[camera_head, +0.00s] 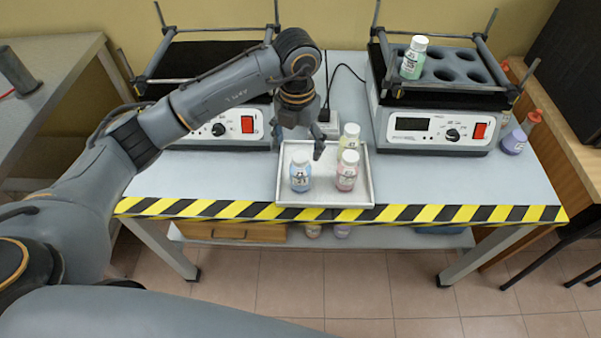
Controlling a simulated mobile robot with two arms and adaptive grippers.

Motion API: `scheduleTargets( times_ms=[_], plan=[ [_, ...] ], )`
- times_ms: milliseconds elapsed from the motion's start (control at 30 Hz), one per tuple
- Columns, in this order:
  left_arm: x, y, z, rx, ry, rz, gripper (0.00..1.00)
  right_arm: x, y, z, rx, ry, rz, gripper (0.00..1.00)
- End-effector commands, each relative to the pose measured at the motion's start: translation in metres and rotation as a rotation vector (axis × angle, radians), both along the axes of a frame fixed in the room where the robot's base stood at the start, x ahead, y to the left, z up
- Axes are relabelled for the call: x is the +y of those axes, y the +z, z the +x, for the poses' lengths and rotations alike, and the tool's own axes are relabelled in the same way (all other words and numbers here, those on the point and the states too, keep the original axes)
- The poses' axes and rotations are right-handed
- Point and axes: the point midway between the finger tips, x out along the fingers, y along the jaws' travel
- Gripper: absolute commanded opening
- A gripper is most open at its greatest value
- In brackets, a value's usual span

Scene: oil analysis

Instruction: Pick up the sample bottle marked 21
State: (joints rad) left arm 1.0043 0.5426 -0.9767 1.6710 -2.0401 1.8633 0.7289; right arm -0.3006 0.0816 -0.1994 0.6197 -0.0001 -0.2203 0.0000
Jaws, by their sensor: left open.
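A white tray (325,199) on the table holds three small white-capped bottles: a blue one (300,178) at the front left, a pink one (347,176) at the front right and a yellow one (349,139) behind the pink one. A green bottle (412,62) stands in the right shaker's rack. The labels are too small to read for certain, so I cannot tell which bottle is marked 21. My left gripper (300,146) is open and empty, pointing down above the tray's left part, just behind and above the blue bottle. My right gripper is not in view.
Two shakers with racks stand at the back of the table, the left one (218,130) partly behind my arm, the right one (437,130) clear. A purple flask (515,140) is at the right edge. Striped tape (440,213) marks the front edge.

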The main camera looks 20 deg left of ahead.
Motion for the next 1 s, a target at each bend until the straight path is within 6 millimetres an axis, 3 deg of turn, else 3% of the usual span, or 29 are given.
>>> scheduleTargets(
  times_ms=[233,467,800,1000],
  plan=[
    [-0.001,-0.046,-0.001,0.004,-0.002,-0.003,0.78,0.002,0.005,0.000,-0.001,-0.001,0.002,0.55],
    [-0.003,-0.063,-0.001,0.003,-0.003,-0.005,0.78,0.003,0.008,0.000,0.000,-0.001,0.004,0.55],
    [-0.006,-0.107,0.000,0.002,-0.004,-0.005,0.78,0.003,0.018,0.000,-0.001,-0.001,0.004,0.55],
    [-0.006,-0.111,0.001,0.000,-0.004,-0.005,0.78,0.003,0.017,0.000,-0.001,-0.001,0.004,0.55]
  ],
)
